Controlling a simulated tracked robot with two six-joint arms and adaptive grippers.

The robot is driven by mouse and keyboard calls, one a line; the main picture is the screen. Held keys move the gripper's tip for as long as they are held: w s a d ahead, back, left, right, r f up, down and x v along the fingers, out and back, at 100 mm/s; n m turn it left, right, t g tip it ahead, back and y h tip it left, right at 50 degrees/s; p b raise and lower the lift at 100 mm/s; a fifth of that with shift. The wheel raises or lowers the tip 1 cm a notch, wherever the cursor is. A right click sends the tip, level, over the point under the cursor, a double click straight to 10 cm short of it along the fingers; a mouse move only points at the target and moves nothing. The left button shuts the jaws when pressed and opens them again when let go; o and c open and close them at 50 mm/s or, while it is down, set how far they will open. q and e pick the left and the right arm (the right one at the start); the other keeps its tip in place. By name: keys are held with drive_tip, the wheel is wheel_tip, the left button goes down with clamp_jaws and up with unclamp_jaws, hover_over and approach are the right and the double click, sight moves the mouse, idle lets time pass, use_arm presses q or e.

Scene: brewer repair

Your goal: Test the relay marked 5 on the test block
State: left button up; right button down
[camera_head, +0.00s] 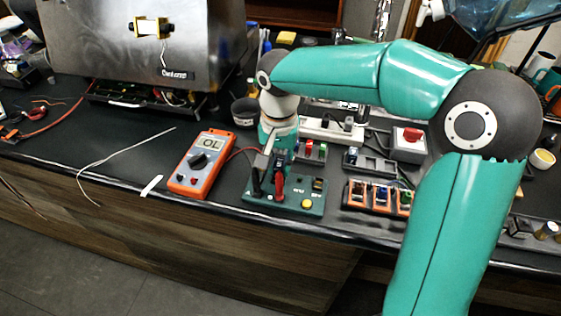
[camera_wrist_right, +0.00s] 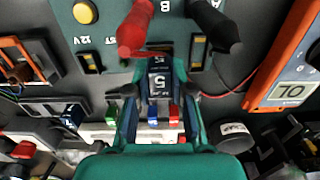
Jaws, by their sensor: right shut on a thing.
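The relay marked 5 (camera_wrist_right: 159,82) is dark blue with a white 5 on its face. My right gripper (camera_wrist_right: 158,98) is shut on it, one finger on each side. The green test block (camera_head: 262,203) lies on the bench under my right gripper (camera_head: 275,160), with a red probe (camera_wrist_right: 136,28) and a black probe (camera_wrist_right: 214,25) standing in it. The relay is at the block between the probes in the wrist view; I cannot tell whether it is seated. A yellow button (camera_head: 307,204) is on the block. The orange multimeter (camera_head: 187,183) reads OL. My left gripper is not in view.
An orange-edged relay tray (camera_head: 352,204) stands right of the block. Behind are a rack with red and green parts (camera_head: 300,152), a grey box with a red switch (camera_head: 409,143) and a black cup (camera_head: 245,113). A steel brewer (camera_head: 95,45) stands at back left.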

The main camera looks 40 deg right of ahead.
drive_tip(key=shift+f+b, duration=0.45)
drive_tip(key=shift+f, duration=0.25)
idle(1.6)
drive_tip(key=shift+r, duration=0.1)
idle(2.1)
drive_tip(key=shift+r+p, duration=2.1)
drive_tip(key=shift+r, duration=0.3)
